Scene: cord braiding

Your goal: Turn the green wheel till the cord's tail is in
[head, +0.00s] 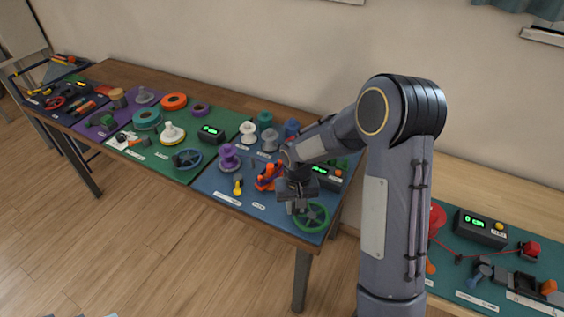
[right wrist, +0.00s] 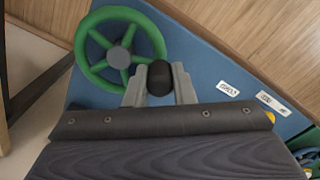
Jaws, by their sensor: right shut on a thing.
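The green wheel (head: 311,217) lies at the front right corner of the blue mat on the long table. It shows whole in the right wrist view (right wrist: 121,50), with spokes and a grey hub. My right gripper (head: 297,206) reaches down at the wheel's left edge. In the right wrist view its grey fingers (right wrist: 159,84) are shut on a black knob (right wrist: 160,77) at the wheel's rim. I cannot make out the cord's tail at the wheel in either view. My left gripper is not in view.
An orange and blue device (head: 268,177), a purple spool (head: 228,157) and a box with a green display (head: 327,176) stand near my right arm. A second table at the right holds a red cord (head: 477,251). Wooden floor lies in front.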

